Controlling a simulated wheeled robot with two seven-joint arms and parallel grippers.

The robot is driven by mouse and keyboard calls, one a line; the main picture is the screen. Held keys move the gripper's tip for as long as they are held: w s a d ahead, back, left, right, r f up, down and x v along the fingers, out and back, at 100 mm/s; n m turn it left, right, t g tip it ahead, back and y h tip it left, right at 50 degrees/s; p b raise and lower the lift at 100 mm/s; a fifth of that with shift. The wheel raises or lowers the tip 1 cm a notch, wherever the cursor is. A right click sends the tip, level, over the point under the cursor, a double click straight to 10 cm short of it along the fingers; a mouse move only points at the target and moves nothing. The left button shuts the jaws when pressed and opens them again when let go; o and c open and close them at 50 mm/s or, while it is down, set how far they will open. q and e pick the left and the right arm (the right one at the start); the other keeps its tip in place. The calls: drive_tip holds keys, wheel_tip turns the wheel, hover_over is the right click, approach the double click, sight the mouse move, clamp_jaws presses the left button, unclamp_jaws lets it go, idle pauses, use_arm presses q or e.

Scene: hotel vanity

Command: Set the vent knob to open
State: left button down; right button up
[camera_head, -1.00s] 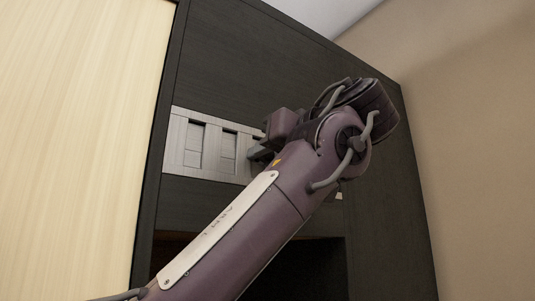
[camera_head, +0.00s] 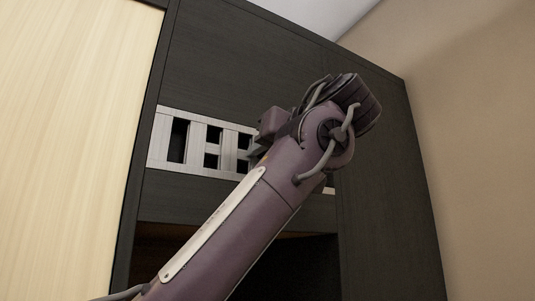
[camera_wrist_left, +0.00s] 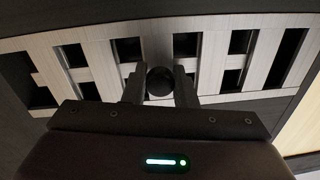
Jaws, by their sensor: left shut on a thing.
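The vent panel (camera_head: 196,144) is a light metal strip set in the dark cabinet front, with dark open slots showing. The round dark vent knob (camera_wrist_left: 160,81) sits at the middle of the panel in the left wrist view. My left gripper (camera_wrist_left: 159,85) is shut on the knob, one finger on each side of it. In the head view my left gripper (camera_head: 257,152) is at the panel, and my arm hides the knob and the panel's right part. My right gripper is not in view.
The dark cabinet (camera_head: 245,65) surrounds the vent, with a dark opening (camera_head: 175,250) below it. A pale wood panel (camera_head: 75,130) stands at the left. A beige wall (camera_head: 465,130) is at the right.

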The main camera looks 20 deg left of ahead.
use_arm(q)
drive_tip(key=c, duration=1.5)
unclamp_jaws()
drive_tip(key=shift+d, duration=0.1)
drive_tip(key=o, duration=0.3)
drive_tip(key=shift+d, duration=0.15)
drive_tip(key=shift+w+d, duration=0.1)
drive_tip(key=shift+w, duration=0.05)
drive_tip(key=b+v, duration=0.1)
drive_tip(key=v, duration=0.6)
drive_tip(key=shift+d+b, duration=0.4)
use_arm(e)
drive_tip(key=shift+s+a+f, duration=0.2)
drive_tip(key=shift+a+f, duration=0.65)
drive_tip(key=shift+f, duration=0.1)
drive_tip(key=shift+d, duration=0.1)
